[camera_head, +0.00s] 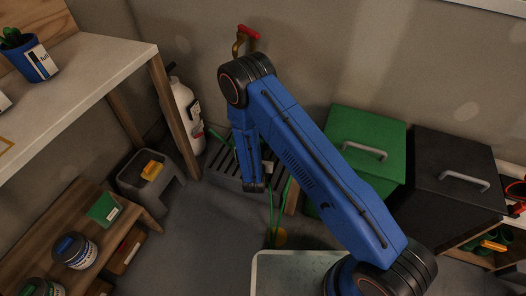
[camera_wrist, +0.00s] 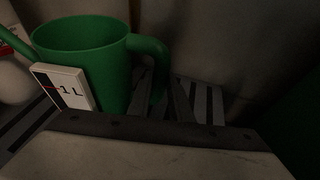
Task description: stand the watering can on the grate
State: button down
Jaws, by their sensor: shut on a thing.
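The green watering can (camera_wrist: 85,60) is upright in the wrist view, with a white "1 L" label, its spout at left and its handle (camera_wrist: 150,50) at right. My gripper (camera_wrist: 162,95) is shut on the handle, low in the picture. The grate (camera_wrist: 28,122), with pale and dark slats, shows behind and on both sides of the can. The can's base is hidden, so I cannot tell whether it touches the grate. In the head view the grate (camera_head: 228,172) lies by the wall, and my arm hides most of the can.
A white bottle (camera_head: 182,112) and a wooden table leg (camera_head: 174,115) stand left of the grate. A tap with a red handle (camera_head: 247,32) is above it on the wall. A green box (camera_head: 358,160) stands to the right, and a grey stool (camera_head: 135,170) to the left.

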jog(key=shift+f, duration=0.25)
jog(key=c, duration=1.5)
grip_release()
jog(key=shift+c, duration=0.2)
jog(key=shift+f, duration=0.1)
jog(key=shift+v, duration=1.05)
jog(key=shift+s, duration=0.1)
jog(key=shift+v, duration=0.85)
jog(key=shift+s, duration=0.15)
